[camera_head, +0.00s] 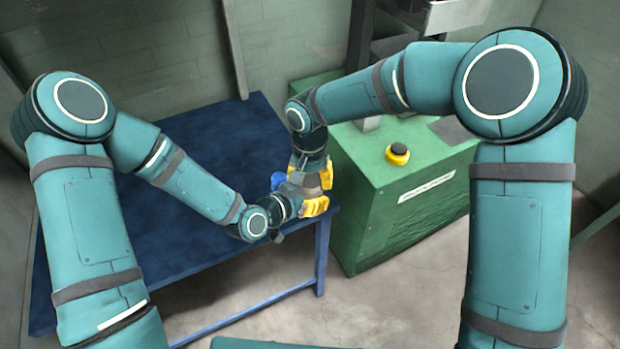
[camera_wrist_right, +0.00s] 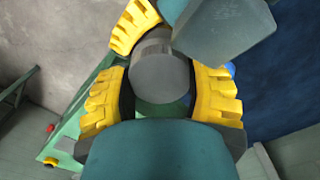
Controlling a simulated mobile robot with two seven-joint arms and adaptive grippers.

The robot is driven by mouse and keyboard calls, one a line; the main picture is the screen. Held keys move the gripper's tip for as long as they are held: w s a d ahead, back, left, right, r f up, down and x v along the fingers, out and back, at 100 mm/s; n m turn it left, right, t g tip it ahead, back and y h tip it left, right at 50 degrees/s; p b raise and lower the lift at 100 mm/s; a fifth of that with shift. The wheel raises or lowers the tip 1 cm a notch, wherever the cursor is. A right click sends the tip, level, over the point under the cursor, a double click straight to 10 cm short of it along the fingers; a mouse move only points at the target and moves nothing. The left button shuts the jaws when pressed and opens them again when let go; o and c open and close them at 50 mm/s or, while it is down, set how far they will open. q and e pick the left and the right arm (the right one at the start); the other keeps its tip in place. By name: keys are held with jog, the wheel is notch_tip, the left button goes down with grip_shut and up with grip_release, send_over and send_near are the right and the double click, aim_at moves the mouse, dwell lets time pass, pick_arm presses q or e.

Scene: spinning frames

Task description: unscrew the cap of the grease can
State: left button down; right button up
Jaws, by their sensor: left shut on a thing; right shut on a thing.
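The grease can shows as a small grey body (camera_head: 312,184) between my two grippers, above the table's right edge. Its round grey end (camera_wrist_right: 160,78) sits between two yellow fingers in the right wrist view. My right gripper (camera_head: 311,170) comes from above and is shut on it. My left gripper (camera_head: 300,193) comes from the left, lower down, and is shut on the can too. A yellow finger of it shows at the top of the right wrist view (camera_wrist_right: 135,26). The fingers hide most of the can, and I cannot make out the seam between cap and body.
A dark blue table (camera_head: 215,135) lies under my left arm, mostly bare. A green cabinet (camera_head: 385,215) stands right of it, bearing a yellow and black button (camera_head: 398,154) and a white label. A small blue thing (camera_head: 278,180) shows beside the grippers. Grey floor is free in front.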

jog(key=shift+n, duration=0.6)
jog(key=o, duration=1.3)
jog(key=shift+c, duration=0.2)
jog(key=shift+r, duration=2.35)
notch_tip(320, 180, up, 3)
jog(key=m, duration=0.3)
jog(key=shift+a, duration=0.1)
jog(key=shift+f, duration=3.85)
